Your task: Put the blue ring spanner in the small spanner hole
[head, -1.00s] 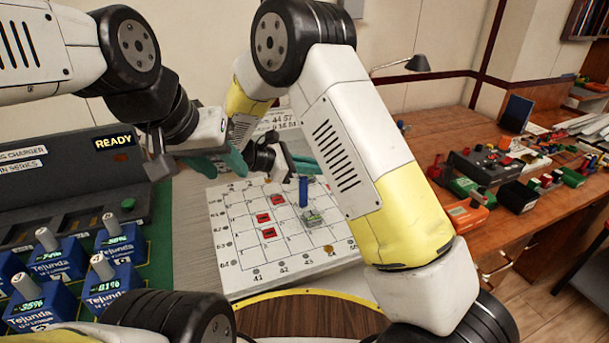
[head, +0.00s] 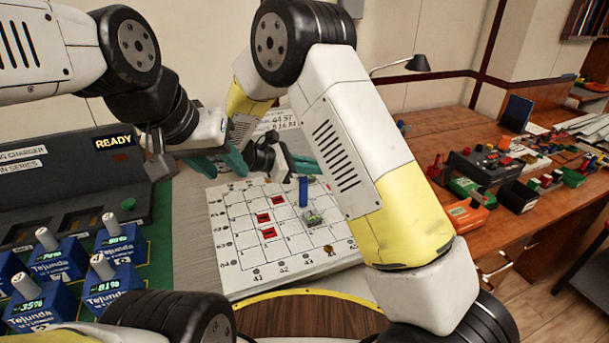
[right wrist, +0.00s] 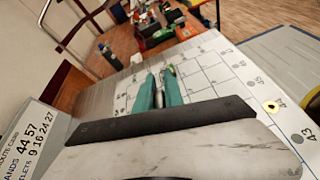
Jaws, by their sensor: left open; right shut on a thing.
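I cannot make out a blue ring spanner or a small spanner hole for certain. A blue upright cylinder (head: 303,191) shows over the white gridded board (head: 240,278), just below my right gripper (head: 306,168). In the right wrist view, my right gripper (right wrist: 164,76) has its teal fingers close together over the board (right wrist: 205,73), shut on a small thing. That thing is mostly hidden by the fingers, and I cannot tell whether it is the blue cylinder. My left gripper (head: 232,170) is open, beyond the board's far left corner, and looks empty.
A grey-green block (head: 314,218) and several red pieces (head: 269,233) sit on the board. Blue battery packs (head: 120,243) and a dark charger (head: 70,175) stand at the left. An orange tool (head: 466,216) and other gear lie on the wooden bench at the right.

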